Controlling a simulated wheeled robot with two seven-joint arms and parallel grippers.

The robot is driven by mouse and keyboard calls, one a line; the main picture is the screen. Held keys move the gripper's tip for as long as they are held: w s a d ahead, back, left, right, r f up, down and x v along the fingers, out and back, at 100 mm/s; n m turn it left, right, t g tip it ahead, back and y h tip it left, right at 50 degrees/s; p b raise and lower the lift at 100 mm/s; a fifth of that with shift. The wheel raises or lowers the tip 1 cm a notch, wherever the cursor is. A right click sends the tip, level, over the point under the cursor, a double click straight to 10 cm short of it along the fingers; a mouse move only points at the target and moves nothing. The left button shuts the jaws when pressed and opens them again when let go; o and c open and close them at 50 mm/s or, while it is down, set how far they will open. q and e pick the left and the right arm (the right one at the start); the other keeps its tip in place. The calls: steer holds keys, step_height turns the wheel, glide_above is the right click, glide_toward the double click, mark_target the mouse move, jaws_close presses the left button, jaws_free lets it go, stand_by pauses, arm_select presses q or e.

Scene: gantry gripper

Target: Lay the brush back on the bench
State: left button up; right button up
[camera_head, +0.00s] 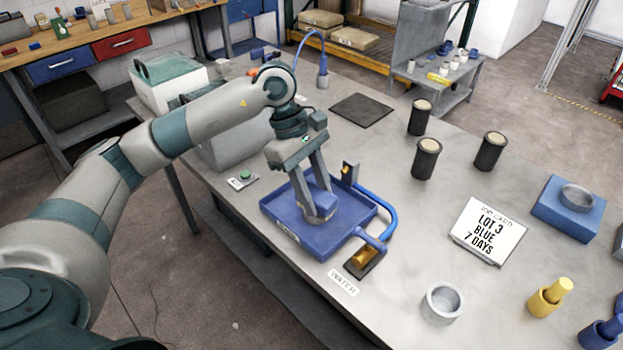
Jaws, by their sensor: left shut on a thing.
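My left gripper (318,217) reaches down over the blue tray (342,243) on the bench (400,275). Its fingers are shut on a blue block-like thing (317,196), which I take to be the brush. The fingers hide much of it, and I cannot tell whether it touches the tray floor. My right gripper is not in view.
A blue hose (385,199) curves around the tray's right side. A job card (488,231), several dark cups (426,159) and a metal ring (442,304) stand to the right. A dark mat (362,110) lies behind. Bare bench shows between them.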

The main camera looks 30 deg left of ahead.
arm_select(q)
steer(key=s+m+g+y, duration=0.1)
steer(key=m, duration=0.3)
steer(key=s+d+f+m+g+y, duration=0.1)
steer(key=s+m, duration=0.1)
steer(key=m, duration=0.2)
steer(key=s+d+m+g+y, duration=0.1)
steer(key=s+m, duration=0.1)
steer(key=m, duration=0.2)
steer(key=shift+s+f, duration=0.25)
steer(key=shift+f, duration=0.15)
steer(key=m, duration=0.1)
steer(key=s+m+y, duration=0.1)
steer(key=m, duration=0.1)
steer(key=shift+s+a+f+m+g, duration=0.1)
steer(key=shift+s+a+m+g, duration=0.15)
steer(key=shift+m+g, duration=0.05)
steer(key=shift+d, duration=0.1)
